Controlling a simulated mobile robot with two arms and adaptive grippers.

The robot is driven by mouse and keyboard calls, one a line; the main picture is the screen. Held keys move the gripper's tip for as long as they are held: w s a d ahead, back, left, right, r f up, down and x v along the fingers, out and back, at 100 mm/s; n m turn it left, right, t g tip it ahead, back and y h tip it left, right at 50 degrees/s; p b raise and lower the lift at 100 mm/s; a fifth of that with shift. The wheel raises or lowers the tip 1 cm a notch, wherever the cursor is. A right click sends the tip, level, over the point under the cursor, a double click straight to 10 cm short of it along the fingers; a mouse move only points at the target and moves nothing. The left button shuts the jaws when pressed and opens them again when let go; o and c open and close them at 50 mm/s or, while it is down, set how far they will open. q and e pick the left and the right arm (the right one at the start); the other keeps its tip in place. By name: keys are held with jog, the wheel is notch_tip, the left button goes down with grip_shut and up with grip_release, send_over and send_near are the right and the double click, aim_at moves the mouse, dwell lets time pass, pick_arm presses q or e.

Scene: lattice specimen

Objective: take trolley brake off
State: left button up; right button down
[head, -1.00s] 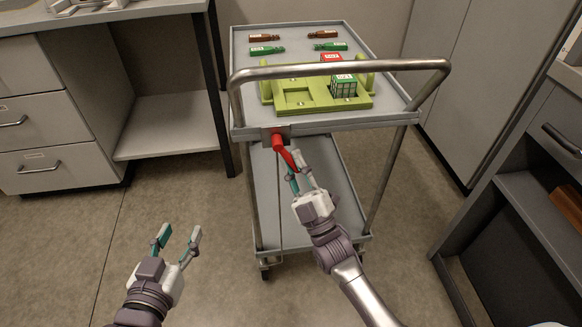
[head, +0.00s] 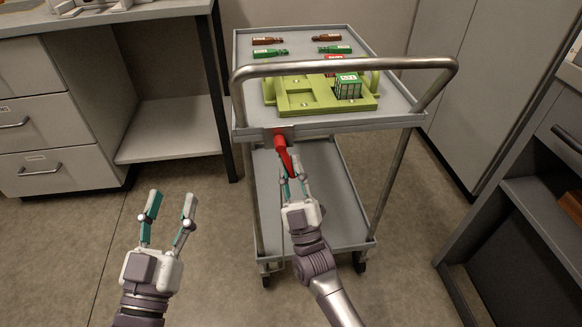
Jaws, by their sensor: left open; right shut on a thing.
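The grey trolley (head: 300,132) stands ahead of me, with a curved metal push handle (head: 340,65) on the near side. A red brake lever (head: 281,146) hangs from a bracket under the near edge of its top tray, pointing down and slightly right. My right gripper (head: 294,182) is shut on the lower end of the red lever, its fingers covering part of it. My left gripper (head: 169,212) is open and empty above the floor, left of the trolley and apart from it.
The top tray carries a light green fixture (head: 292,103) with a green lattice block (head: 347,86), a red block partly hidden behind it, and several brown and green bottle-shaped pieces. A drawer desk stands left, a dark shelf unit right. Floor is clear on the left.

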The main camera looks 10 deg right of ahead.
jog(key=c, duration=1.1)
grip_release()
jog(key=v, duration=1.2)
